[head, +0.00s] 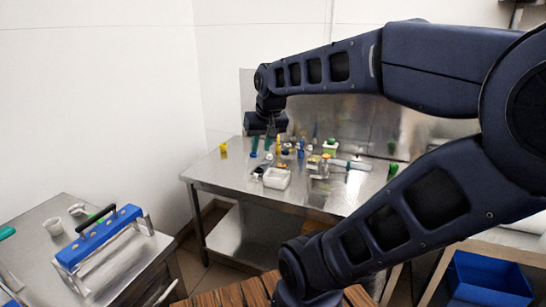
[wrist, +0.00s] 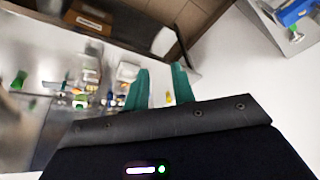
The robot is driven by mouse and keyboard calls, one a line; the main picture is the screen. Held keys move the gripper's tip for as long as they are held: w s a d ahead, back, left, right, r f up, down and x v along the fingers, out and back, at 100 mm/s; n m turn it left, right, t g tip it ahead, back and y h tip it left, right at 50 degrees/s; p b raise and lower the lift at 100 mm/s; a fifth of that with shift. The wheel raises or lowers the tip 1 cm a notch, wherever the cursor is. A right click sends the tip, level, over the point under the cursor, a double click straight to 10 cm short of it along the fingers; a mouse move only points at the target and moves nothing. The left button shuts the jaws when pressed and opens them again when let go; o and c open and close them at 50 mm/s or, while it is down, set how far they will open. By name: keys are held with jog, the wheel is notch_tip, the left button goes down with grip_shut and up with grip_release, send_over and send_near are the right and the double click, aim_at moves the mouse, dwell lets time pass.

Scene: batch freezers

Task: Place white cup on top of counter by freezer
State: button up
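A small white item, perhaps the same cup, shows at the upper right of the wrist view (wrist: 297,36). The steel counter (head: 215,172) stands in the middle of the head view. My gripper (head: 261,146) is above the counter's left half, far from the cup. In the wrist view its green fingers (wrist: 160,70) are apart with nothing held between them.
The counter holds a white tub (head: 276,178), a yellow item (head: 224,149) and several small bottles and tools. The blue handle bar (head: 100,236) rises above the freezer top. A blue bin (head: 487,280) is at the lower right. A floor gap separates freezer and counter.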

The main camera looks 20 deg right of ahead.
jog(key=shift+h, duration=0.3)
jog(key=s, duration=0.1)
jog(key=s+d+f, duration=0.2)
jog(key=s, duration=0.1)
jog(key=shift+s+f, duration=0.1)
jog(key=shift+f, duration=0.15)
